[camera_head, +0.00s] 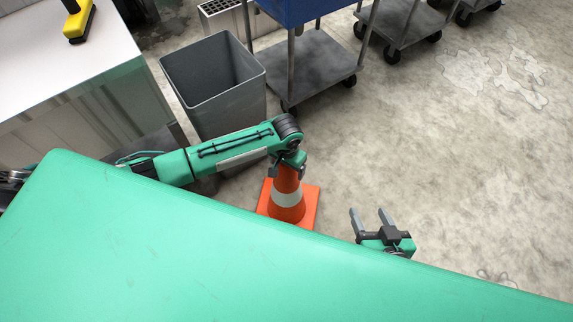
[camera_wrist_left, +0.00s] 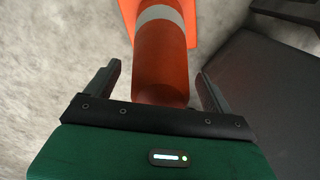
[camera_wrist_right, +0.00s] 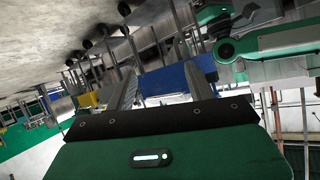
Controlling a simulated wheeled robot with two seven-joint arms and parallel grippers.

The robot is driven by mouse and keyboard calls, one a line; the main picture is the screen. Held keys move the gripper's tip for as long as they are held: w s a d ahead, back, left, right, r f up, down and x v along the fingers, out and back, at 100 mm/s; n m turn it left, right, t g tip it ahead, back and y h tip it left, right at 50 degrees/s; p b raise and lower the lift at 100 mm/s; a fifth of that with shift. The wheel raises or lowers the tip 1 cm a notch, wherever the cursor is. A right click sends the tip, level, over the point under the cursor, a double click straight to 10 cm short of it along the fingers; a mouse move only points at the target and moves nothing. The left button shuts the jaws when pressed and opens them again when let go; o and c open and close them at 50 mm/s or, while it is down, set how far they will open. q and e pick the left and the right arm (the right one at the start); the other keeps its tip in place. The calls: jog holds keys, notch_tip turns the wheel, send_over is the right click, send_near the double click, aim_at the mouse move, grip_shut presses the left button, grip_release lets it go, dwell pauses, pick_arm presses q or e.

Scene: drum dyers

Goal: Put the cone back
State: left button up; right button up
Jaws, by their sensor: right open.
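The orange traffic cone (camera_head: 287,205) with a white band stands upright on its square base on the concrete floor. In the left wrist view the cone (camera_wrist_left: 161,65) rises between the two fingers. My left gripper (camera_head: 288,168) is at the cone's top, which it partly hides. Its fingers (camera_wrist_left: 157,72) are spread on either side of the cone, with small gaps showing. My right gripper (camera_head: 369,212) is open and empty, right of the cone. In the right wrist view its fingers point toward the room and hold nothing.
A grey bin (camera_head: 225,90) stands just behind my left arm. Wheeled carts (camera_head: 310,65) stand beyond it. A white-topped counter (camera_head: 70,60) with a yellow-and-black object (camera_head: 80,22) is at upper left. The floor at right is clear.

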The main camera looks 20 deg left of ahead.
pick_arm(q)
notch_tip(320, 180, up, 12)
jog(key=p, duration=0.3)
jog(key=shift+s+d, duration=0.15)
jog(key=s+d+m+t+h, duration=0.1)
jog(key=s+d+t+h, duration=0.25)
jog(key=s+d, duration=0.5)
jog(key=s+a+r+n+t, duration=0.1)
jog(key=s+a+r+t, duration=0.2)
jog(key=s+a+r, duration=0.4)
jog(key=s+a+y, duration=0.1)
jog(key=s+a, duration=0.2)
jog(key=shift+a+t, duration=0.35)
jog(key=shift+a, duration=0.05)
pick_arm(e)
jog(key=s+d+g+h, duration=0.2)
jog(key=d+g, duration=0.2)
jog(key=d, duration=0.2)
jog(key=shift+s+d+h, duration=0.15)
jog(key=shift+h, duration=0.25)
